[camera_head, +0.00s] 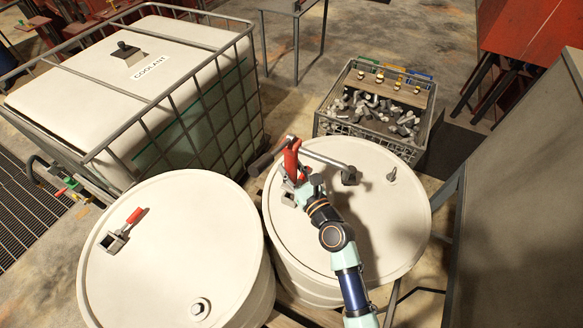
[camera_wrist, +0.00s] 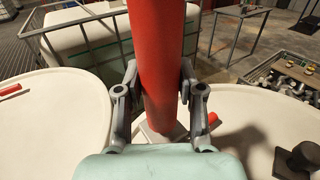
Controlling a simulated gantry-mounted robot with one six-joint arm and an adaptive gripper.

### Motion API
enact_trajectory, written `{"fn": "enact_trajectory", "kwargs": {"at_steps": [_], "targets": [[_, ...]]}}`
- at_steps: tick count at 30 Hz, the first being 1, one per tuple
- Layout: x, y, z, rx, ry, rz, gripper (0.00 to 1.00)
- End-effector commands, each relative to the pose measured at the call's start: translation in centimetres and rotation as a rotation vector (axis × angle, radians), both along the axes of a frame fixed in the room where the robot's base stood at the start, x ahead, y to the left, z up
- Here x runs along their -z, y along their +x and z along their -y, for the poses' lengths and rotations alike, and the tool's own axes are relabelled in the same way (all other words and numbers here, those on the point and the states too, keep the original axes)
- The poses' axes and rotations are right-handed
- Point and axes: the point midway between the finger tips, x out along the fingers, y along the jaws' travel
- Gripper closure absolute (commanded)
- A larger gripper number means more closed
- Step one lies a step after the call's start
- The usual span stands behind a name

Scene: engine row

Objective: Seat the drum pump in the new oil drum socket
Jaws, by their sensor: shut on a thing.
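The drum pump (camera_head: 291,160) is a red upright cylinder with a grey arm reaching right and a dark-ended handle at left. My gripper (camera_head: 300,186) is shut on its red body; in the wrist view the fingers (camera_wrist: 160,90) close on both sides of the red column (camera_wrist: 160,50). The pump stands over the right drum (camera_head: 400,225). Its lower end is close to a pale grey socket plate (camera_wrist: 155,137) with a red lever (camera_wrist: 213,118). I cannot tell whether it is inside the socket. The left drum (camera_head: 170,265) has a socket with a red-handled clamp (camera_head: 124,229).
A caged coolant tank (camera_head: 75,90) stands behind the left drum. A wire crate of metal parts (camera_head: 375,110) is behind the right drum. A grey panel (camera_head: 525,190) stands close on the right. A small bung (camera_head: 392,174) sticks up from the right drum lid.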

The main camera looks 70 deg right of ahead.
Motion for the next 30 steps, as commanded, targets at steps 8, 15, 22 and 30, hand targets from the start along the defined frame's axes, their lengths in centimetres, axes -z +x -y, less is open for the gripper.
{"fn": "enact_trajectory", "kwargs": {"at_steps": [8,15,22,30], "targets": [[1.7,0.0,0.0,0.001,-0.004,0.005,1.00],[3.1,0.0,0.0,0.001,-0.004,0.003,1.00],[4.5,0.0,0.0,0.001,-0.003,0.004,1.00],[5.4,0.0,0.1,0.001,-0.004,0.003,1.00]]}}
